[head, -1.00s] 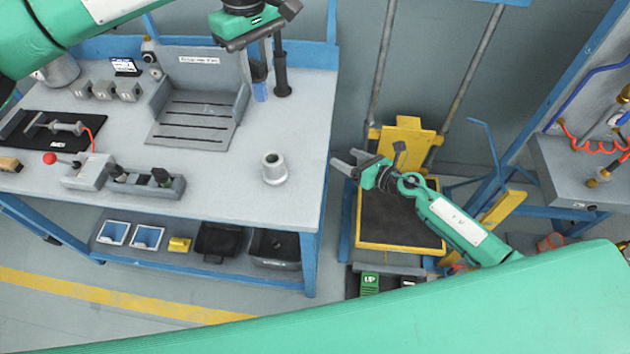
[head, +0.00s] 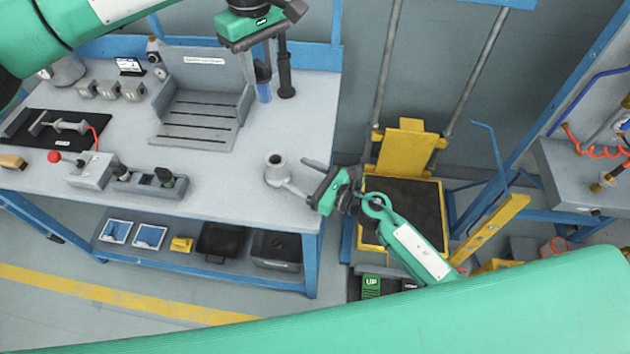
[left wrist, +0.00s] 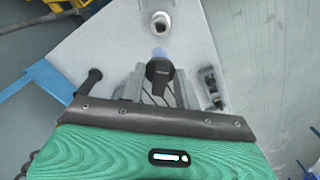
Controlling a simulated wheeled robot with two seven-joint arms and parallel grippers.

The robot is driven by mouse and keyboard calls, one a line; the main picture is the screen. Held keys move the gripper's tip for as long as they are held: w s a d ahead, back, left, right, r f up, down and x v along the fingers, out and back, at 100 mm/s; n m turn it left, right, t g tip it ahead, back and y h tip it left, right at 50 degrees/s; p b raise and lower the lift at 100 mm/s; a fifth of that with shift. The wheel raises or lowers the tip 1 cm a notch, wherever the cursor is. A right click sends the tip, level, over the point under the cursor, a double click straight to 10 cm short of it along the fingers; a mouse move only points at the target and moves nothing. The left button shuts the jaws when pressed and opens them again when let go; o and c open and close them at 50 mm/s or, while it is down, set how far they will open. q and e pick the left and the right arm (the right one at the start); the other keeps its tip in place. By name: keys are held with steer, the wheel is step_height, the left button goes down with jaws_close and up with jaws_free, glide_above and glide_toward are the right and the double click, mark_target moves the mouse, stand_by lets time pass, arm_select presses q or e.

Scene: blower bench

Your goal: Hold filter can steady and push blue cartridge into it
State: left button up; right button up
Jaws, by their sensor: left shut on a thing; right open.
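The filter can (head: 276,172) is a light grey cup with a dark round mouth, upright near the bench's right front; it also shows in the left wrist view (left wrist: 160,24). My left gripper (head: 263,72) is above the bench, behind the can, shut on the blue cartridge (head: 264,92). The cartridge has a dark upper part and a blue lower end pointing down. In the left wrist view the cartridge (left wrist: 158,70) sits between the fingers. My right gripper (head: 294,172) is open at the can's right side, its near finger beside the can; I cannot tell whether it touches.
A black post (head: 285,78) stands close right of the left gripper. A grey slotted fixture (head: 198,120) lies to the left. A grey block with knobs (head: 150,182) is at the bench front. Bare bench top surrounds the can.

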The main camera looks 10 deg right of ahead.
mark_target(284, 168)
steer(key=x, duration=0.7)
steer(key=shift+w+a, duration=0.2)
steer(key=shift+a, duration=0.05)
steer(key=c, duration=1.2)
